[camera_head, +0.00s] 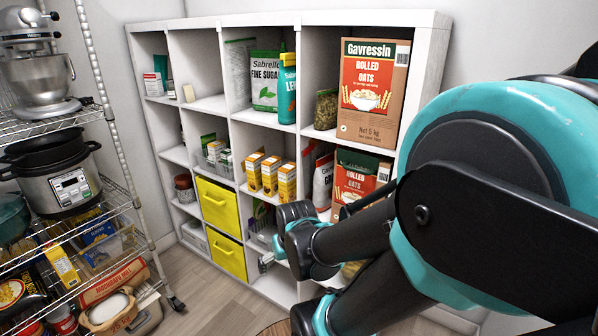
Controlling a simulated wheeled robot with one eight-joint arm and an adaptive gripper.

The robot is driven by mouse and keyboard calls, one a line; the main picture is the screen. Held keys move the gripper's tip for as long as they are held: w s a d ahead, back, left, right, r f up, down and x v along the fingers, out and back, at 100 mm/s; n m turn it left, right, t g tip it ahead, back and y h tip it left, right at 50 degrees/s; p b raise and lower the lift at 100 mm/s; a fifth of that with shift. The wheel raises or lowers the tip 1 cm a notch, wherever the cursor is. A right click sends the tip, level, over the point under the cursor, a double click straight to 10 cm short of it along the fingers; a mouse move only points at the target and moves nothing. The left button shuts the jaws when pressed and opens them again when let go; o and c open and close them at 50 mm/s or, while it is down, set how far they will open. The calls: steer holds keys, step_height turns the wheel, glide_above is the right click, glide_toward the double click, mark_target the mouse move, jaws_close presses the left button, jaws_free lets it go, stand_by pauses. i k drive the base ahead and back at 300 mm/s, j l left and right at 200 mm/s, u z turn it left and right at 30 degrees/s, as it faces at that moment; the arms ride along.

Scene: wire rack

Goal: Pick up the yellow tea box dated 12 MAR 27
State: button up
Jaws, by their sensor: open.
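Three yellow and orange boxes stand side by side on a middle shelf of the white cube unit: a left box (254,172), a middle box (270,175) and a right box (287,182). They look like the tea boxes, but their print is too small to read, so I cannot tell which bears 12 MAR 27. My gripper (266,262) is partly in view, below the boxes and apart from them, at the end of my dark and teal arm. It is open, and I see nothing in it. Most of it is hidden by my wrist.
The white shelf unit (215,22) has dividers around each compartment. Two yellow drawers (218,207) sit left of the boxes. Oats packs (369,90) stand at right, partly behind my arm. A wire rack (110,110) stands at left. Some wooden floor (215,300) is clear.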

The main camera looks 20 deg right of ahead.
mark_target(253, 167)
steer(key=z, duration=0.15)
steer(key=i+j+z, duration=0.1)
steer(key=i, duration=0.4)
steer(key=i+j, duration=0.3)
steer(key=i, duration=0.25)
steer(key=z, duration=0.05)
